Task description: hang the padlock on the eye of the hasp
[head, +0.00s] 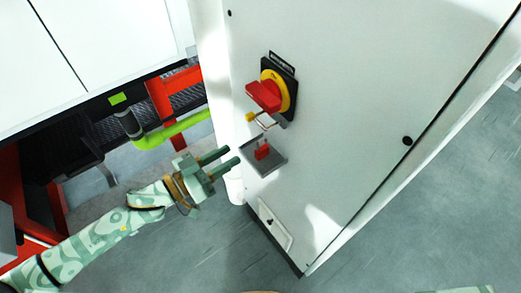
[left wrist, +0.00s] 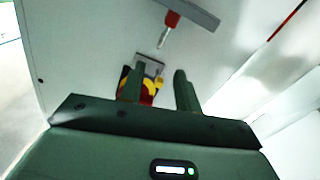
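The red padlock (head: 262,152) rests on a small grey shelf (head: 268,168) on the white cabinet's face. In the left wrist view the padlock (left wrist: 172,19) shows its red body and a bright metal shackle, beside the shelf (left wrist: 200,14). The hasp (head: 265,122) is a small pale metal piece above the shelf, just below the red and yellow rotary switch; its eye is too small to make out. My left gripper (head: 229,157) is open and empty, left of the shelf, its fingers pointing toward the cabinet and apart from the padlock. My right gripper is out of view.
The rotary switch (head: 270,92) juts from the cabinet (head: 350,110) above the hasp. A small white plate (head: 274,226) is low on the cabinet. A green-yellow pipe (head: 170,132) and red frame (head: 160,100) stand behind my left gripper. The floor at right is clear.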

